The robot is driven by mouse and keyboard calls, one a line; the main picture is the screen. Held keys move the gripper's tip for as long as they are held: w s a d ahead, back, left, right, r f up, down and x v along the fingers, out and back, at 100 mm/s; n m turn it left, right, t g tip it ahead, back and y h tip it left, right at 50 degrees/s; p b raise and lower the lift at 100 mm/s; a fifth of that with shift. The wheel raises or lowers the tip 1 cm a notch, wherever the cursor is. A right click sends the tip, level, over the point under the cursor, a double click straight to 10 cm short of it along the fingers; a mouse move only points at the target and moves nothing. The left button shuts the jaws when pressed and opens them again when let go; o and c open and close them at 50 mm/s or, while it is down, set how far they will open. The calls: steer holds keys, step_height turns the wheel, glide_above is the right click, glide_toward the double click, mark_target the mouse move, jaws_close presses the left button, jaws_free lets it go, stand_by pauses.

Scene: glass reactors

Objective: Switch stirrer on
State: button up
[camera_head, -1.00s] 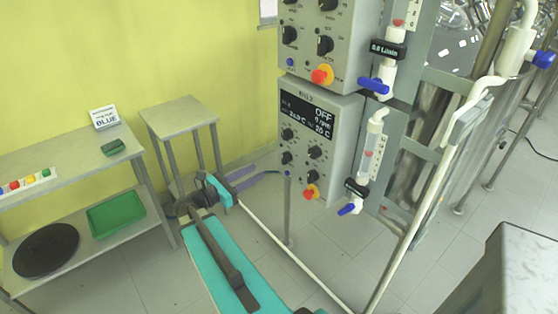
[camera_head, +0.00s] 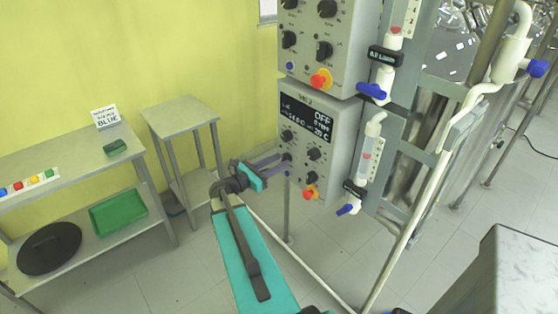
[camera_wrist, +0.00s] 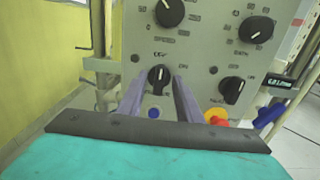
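Whether the tips touch the panel cannot be told. A blue button (camera_wrist: 154,113) sits below the knob.
Other black knobs (camera_wrist: 169,12) and a red-yellow stop button (camera_head: 310,192) are close by. A similar box (camera_head: 322,45) is directly above. A flowmeter with a blue valve (camera_head: 348,209) is to the right. A small side table (camera_head: 180,115) stands left of my arm.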

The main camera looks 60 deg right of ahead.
steer(key=shift+s+d, duration=0.1)
steer(key=shift+d, duration=0.15)
steer(key=shift+c, duration=0.3)
jaws_close()
